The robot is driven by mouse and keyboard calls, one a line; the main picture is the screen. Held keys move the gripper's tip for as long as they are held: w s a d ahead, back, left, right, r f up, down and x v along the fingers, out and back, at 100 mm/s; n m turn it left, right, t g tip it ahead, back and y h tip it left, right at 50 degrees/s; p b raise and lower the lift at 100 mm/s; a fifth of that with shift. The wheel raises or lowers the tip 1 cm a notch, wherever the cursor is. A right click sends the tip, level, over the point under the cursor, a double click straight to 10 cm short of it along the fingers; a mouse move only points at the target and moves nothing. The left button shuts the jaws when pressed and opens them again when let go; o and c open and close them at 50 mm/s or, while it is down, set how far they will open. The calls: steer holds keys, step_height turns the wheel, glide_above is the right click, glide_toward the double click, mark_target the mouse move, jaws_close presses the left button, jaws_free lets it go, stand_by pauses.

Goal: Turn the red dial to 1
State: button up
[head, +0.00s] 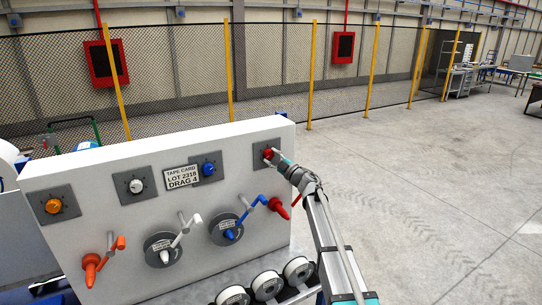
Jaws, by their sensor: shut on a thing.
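The red dial (267,153) sits on a dark square plate at the upper right of the white panel (150,160). My gripper (272,156) reaches it from the right and is shut on it. The gripper covers part of the dial and its plate, so the pointer and the marks cannot be read. A white card (182,178) on the panel reads "TAPE CARD LOT 2218 DRAG 4".
An orange dial (53,206), a white dial (136,186) and a blue dial (208,169) are left of the red one. Cranks with orange (91,266), white (186,222), blue (242,216) and red (279,208) parts stick out below. White rolls (267,285) stand in front. Floor at right is clear.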

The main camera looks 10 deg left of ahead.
steer(key=shift+r+n+g+p, duration=0.1)
steer(key=shift+n+g+p, duration=0.4)
steer(key=shift+n, duration=0.7)
steer(key=o, duration=1.2)
steer(key=shift+c, duration=0.2)
steer(key=shift+s, duration=0.1)
